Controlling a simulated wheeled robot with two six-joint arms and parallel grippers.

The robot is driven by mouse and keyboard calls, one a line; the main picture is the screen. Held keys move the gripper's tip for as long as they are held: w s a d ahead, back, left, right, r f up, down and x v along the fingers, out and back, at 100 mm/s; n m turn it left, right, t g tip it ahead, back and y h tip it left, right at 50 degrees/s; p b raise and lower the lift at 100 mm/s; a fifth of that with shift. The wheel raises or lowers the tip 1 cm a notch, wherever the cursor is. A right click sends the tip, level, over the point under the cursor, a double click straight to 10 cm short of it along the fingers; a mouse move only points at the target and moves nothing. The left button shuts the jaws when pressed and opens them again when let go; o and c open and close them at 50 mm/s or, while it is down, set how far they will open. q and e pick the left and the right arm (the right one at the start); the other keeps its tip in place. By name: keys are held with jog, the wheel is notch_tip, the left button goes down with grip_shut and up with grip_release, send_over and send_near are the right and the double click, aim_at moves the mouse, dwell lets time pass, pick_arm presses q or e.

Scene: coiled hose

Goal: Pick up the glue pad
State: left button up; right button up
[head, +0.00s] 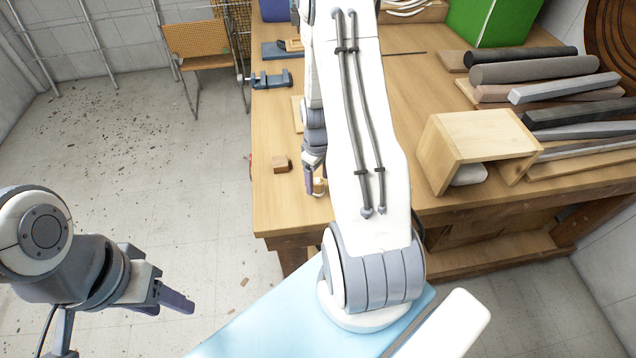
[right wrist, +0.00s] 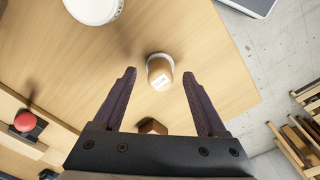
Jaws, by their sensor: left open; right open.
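A small tan jar with a white end and a white label (right wrist: 160,74) stands on the wooden table. It is the likeliest glue item; I cannot read its label clearly. It also shows in the head view (head: 319,187), beside the fingers of my right gripper (head: 311,180). In the right wrist view my right gripper (right wrist: 160,73) is open, with the jar appearing between its fingertips. I cannot tell whether the jar is within finger depth. My left gripper (head: 174,298) is open and empty, over the floor left of the table.
A small brown block (head: 281,164) lies near the jar, close to the table's left edge; it also shows in the right wrist view (right wrist: 152,126). A red knob on a dark base (right wrist: 25,121) is further off. A wooden stand (head: 480,140) and several bars occupy the table's right.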

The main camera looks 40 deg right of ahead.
jog(key=shift+f, duration=0.75)
grip_shut()
jog(key=shift+r, duration=0.1)
jog(key=shift+r+b, duration=0.35)
jog(key=shift+r, duration=0.4)
jog(key=r, duration=0.1)
jog(key=r+b, duration=0.1)
jog(key=shift+s+d+r, duration=0.2)
jog(key=shift+s+r, duration=0.05)
jog(key=shift+r, duration=0.1)
jog(key=s+d+r+b, duration=0.2)
jog(key=s+d+r, duration=0.3)
jog(key=s, duration=0.5)
jog(key=shift+r, duration=0.85)
